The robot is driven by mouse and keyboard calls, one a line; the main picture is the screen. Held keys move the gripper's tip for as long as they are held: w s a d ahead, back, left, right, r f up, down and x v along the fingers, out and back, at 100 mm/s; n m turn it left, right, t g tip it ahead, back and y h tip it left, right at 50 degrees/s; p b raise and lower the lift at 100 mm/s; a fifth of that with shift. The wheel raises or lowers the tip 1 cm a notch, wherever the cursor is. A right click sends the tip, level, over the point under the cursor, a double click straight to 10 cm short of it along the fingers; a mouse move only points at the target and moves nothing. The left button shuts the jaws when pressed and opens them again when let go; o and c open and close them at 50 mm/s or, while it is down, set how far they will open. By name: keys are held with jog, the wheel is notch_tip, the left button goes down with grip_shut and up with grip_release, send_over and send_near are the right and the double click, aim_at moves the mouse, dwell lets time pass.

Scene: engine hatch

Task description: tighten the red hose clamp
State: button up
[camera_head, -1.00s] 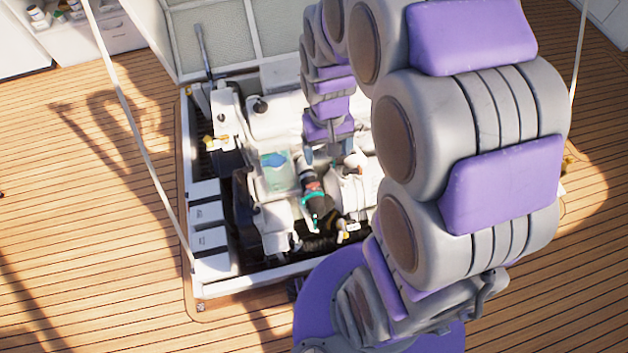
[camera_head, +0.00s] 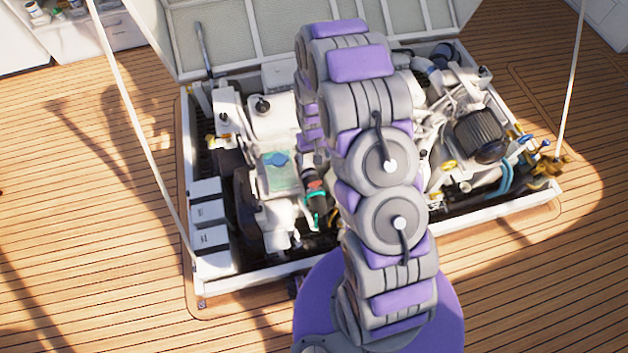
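The red hose clamp (camera_head: 316,184) shows as a small red band near the upper end of a dark hose (camera_head: 321,203) in the engine bay. A teal band (camera_head: 311,193) sits on the hose just below it. My arm stands directly to the right of the hose and covers part of that area. My gripper is hidden behind my own arm links, so its fingers and its contact with the clamp cannot be seen. Whether the clamp is tight is too small to tell.
The open hatch (camera_head: 222,38) leans up behind the engine bay. A dark ribbed cylinder (camera_head: 478,134) and blue hoses (camera_head: 506,178) lie at right. Slanted poles flank the bay; wooden deck (camera_head: 90,220) is clear at left.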

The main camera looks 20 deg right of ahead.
aim_at(315, 183)
jog(key=f+b, duration=0.1)
jog(key=f, duration=0.5)
jog(key=f+b, duration=0.2)
jog(key=f, duration=0.5)
jog(key=f+b, duration=0.1)
jog(key=f, duration=0.6)
jog(key=shift+w+d+f, duration=0.2)
jog(key=shift+d+f, duration=0.05)
jog(key=shift+c, duration=0.3)
jog(key=c, duration=1)
jog(key=shift+r, duration=0.1)
